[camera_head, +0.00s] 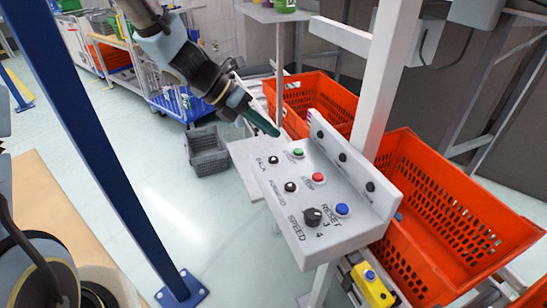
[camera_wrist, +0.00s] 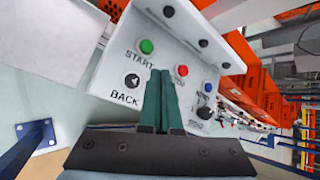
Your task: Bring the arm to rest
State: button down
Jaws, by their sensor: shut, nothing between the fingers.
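My gripper (camera_head: 273,131) is at the end of my arm, which comes down from the top of the head view. Its dark green fingers are shut and empty, with the tips close to the far end of the control panel (camera_head: 328,239), near the green button (camera_head: 298,153). In the wrist view my gripper (camera_wrist: 163,73) points at the panel, between the green START button (camera_wrist: 147,46) and the red button (camera_wrist: 182,70). I cannot tell whether the tips touch the panel.
Orange totes (camera_head: 440,190) stand behind and right of the panel. A white post (camera_head: 385,75) rises behind it. A blue post (camera_head: 95,140) stands at the left. A grey basket (camera_head: 208,160) sits on the floor. The floor between blue post and panel is clear.

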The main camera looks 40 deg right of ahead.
dwell(0.4)
jog(key=w+a+m+t+y, duration=0.2)
jog(key=a+m, duration=0.5)
jog(key=a, duration=0.6)
jog(key=w+a+m+t+y+b, duration=0.1)
jog(key=w+a+m+t+y, duration=0.1)
jog(key=a+m, duration=0.5)
jog(key=w+a+m+t+y+b, duration=0.1)
jog(key=a+m, duration=0.6)
jog(key=a, duration=1.3)
jog(key=w+t+y, duration=0.1)
jog(key=w+y, duration=0.1)
jog(key=w, duration=0.1)
jog(key=shift+w+f+t, duration=0.2)
jog(key=shift+w+t, duration=0.15)
jog(key=shift+t, duration=0.05)
jog(key=shift+d, duration=0.15)
